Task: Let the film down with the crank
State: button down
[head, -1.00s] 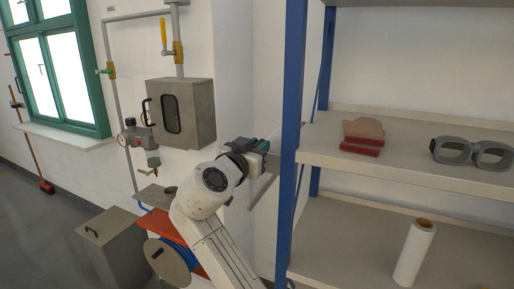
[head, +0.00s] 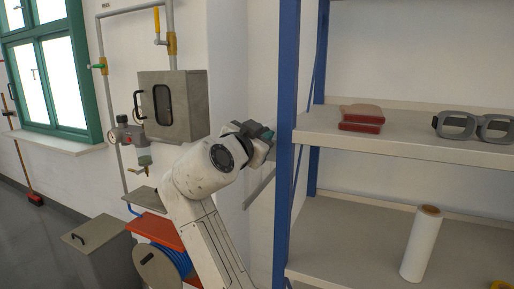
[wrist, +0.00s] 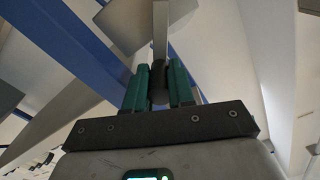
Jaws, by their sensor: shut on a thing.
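My gripper (head: 266,136) is at the left side of the shelf rack, close by its blue post. In the wrist view its green fingers (wrist: 158,88) are shut on a dark round grip (wrist: 158,74), seemingly the crank's handle. A thin grey bar (wrist: 160,35) runs from this grip up to a grey plate (wrist: 130,22). In the head view the crank is mostly hidden by my gripper and the post. A slanted grey bar (head: 259,188) shows below my gripper. I cannot make out a hanging film for certain.
The blue post (head: 287,150) stands right beside my gripper. The shelves hold red-based blocks (head: 361,118), grey goggles (head: 474,126) and a white roll (head: 421,243). A grey wall box (head: 182,105), piping and an orange stand with a blue reel (head: 170,255) are to the left.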

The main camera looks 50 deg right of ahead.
jog(key=shift+s+f+m, duration=0.1)
jog(key=shift+s+m, duration=0.05)
jog(key=shift+m, duration=0.15)
jog(key=c, duration=1)
grip_release()
jog(key=shift+o, duration=0.2)
